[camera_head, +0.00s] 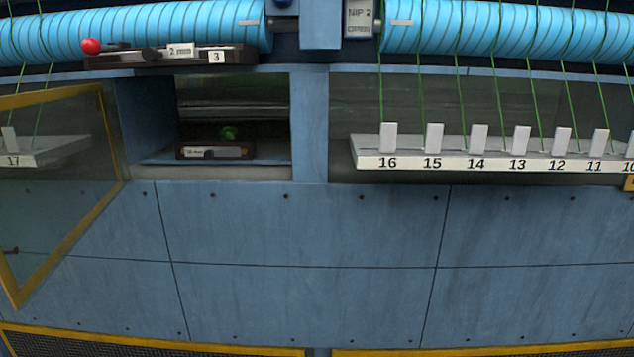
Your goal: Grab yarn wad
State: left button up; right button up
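A small green yarn wad (229,132) sits inside a dark recess in the blue machine, left of the middle. It lies just behind a dark labelled bar (215,151) at the front of the recess. Whether it is wrapped around a part in there cannot be told. Neither of my grippers is in view.
A yellow-framed glass door (60,190) stands swung out at the left of the recess. A lever bar with a red knob (91,46) runs above the opening. Blue rollers (510,30) with green yarns cross the top. A numbered white rail (500,160) is at right.

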aim_at(229, 133)
jog(key=i+j, duration=0.1)
jog(key=j, duration=2.5)
jog(key=i+z, duration=0.05)
jog(key=i, duration=0.05)
